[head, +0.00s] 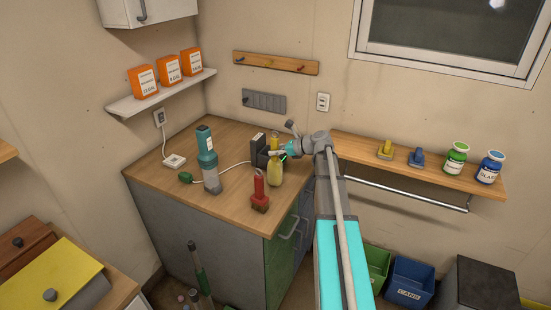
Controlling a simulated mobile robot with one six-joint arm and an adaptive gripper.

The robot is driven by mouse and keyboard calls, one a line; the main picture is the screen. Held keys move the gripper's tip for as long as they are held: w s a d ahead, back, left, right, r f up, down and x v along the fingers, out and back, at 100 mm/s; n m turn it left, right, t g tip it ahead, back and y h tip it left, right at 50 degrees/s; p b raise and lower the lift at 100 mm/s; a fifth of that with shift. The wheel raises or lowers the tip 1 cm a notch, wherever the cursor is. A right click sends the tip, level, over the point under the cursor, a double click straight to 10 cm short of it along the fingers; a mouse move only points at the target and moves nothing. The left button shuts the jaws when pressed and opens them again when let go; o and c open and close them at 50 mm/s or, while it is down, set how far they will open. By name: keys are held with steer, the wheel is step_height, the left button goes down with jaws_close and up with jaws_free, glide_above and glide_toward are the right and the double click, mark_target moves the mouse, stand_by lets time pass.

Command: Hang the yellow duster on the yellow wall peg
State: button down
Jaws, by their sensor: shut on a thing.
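What looks like the yellow duster (274,174) is upright over the wooden counter, with its wide part low and a yellow upper end showing above my gripper. My gripper (276,153) is shut on it around its upper part. I cannot tell whether its bottom touches the counter. A wooden peg rail (275,63) is on the back wall, above and behind my gripper.
The counter (228,136) holds a teal bottle (207,155), a red brush-like tool (260,190), a dark box (258,150) and a white cord. A grey slotted strip (264,101) is below the rail. A shelf (345,146) at right holds jars and small yellow and blue items.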

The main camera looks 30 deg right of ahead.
mark_target(275, 157)
steer(key=shift+w+f+b, duration=0.3)
steer(key=shift+f, duration=0.25)
steer(key=shift+s+f+b, duration=0.1)
steer(key=shift+f+b, duration=0.95)
steer(key=shift+f, duration=0.2)
steer(key=shift+c, duration=1.9)
jaws_free()
steer(key=p+v, duration=0.4)
steer(key=v, duration=1)
steer(key=shift+f, duration=0.2)
steer(key=shift+s, duration=0.1)
